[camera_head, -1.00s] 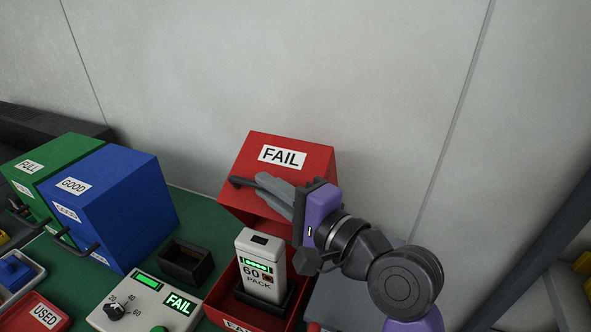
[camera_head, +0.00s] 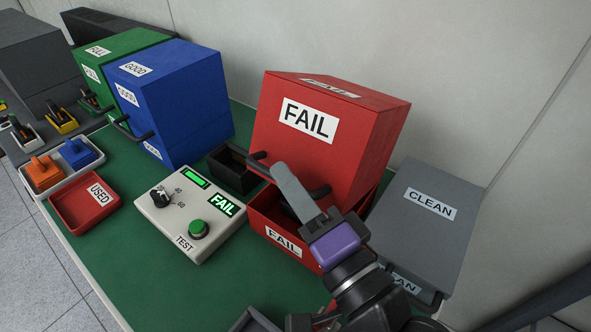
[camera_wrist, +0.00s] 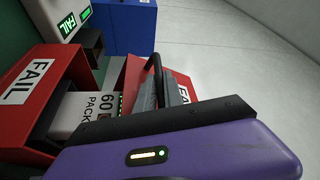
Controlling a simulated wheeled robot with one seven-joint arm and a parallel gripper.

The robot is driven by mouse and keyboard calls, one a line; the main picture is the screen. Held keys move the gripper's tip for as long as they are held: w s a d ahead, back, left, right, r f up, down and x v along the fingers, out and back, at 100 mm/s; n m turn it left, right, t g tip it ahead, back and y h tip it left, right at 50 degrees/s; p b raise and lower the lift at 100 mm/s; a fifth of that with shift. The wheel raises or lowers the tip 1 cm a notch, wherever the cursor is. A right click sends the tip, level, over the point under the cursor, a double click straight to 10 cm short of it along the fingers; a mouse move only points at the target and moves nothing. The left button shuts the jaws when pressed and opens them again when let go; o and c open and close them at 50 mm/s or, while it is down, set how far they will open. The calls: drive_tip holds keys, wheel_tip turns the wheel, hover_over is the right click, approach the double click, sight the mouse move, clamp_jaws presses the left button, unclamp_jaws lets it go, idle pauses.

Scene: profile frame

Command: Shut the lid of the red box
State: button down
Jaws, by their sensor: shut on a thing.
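The red box's base (camera_head: 262,224), labelled FAIL, stands on the green bench. Its big red lid (camera_head: 345,125), also labelled FAIL, is tilted partly down over the base, with a gap still open at the front. My gripper (camera_head: 284,176) is at the dark handle (camera_head: 259,157) on the lid's front lower edge, shut on it. In the wrist view the handle (camera_wrist: 157,66) runs between my gripper's fingers (camera_wrist: 163,92). A white pack marked 60 (camera_wrist: 90,112) sits inside the base; the lid and gripper hide it in the head view.
A grey CLEAN box (camera_head: 425,190) stands close on the right. A tester showing FAIL (camera_head: 190,210), a black holder (camera_head: 235,170) and a blue GOOD box (camera_head: 175,100) are on the left. A red USED tray (camera_head: 85,205) lies further left.

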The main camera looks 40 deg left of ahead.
drive_tip(key=shift+f, duration=0.35)
drive_tip(key=c, duration=1.5)
unclamp_jaws()
drive_tip(key=shift+b+v, duration=0.6)
drive_tip(key=shift+v, duration=3.3)
drive_tip(key=shift+r, duration=0.15)
